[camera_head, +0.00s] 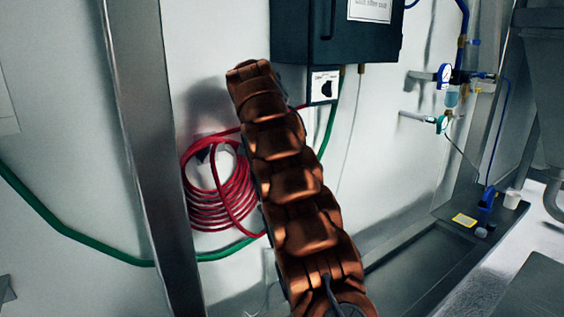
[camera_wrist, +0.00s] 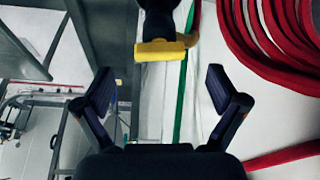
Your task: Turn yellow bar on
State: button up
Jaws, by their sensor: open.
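The yellow bar (camera_wrist: 160,50) shows in the wrist view at top centre. It lies crosswise on the end of a dark fitting (camera_wrist: 160,18), with a green hose beside it. My gripper (camera_wrist: 159,83) is open and empty. Its two dark fingers stand apart to the left and right, with the bar ahead between their lines and not touched by either finger. In the head view I cannot make out the bar or my gripper. My copper-coloured arm covers the middle of that picture.
A coiled red hose (camera_head: 216,190) hangs on the wall left of my arm; it also fills the upper right in the wrist view (camera_wrist: 282,45). A dark cabinet (camera_head: 335,30) and a switch box (camera_head: 324,86) are on the wall. A metal post (camera_head: 155,150) stands at left.

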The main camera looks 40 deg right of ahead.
jog(key=s+a, duration=0.2)
jog(key=a, duration=0.8)
jog(key=shift+s+a, duration=0.3)
jog(key=shift+a, duration=0.05)
jog(key=shift+c, duration=0.3)
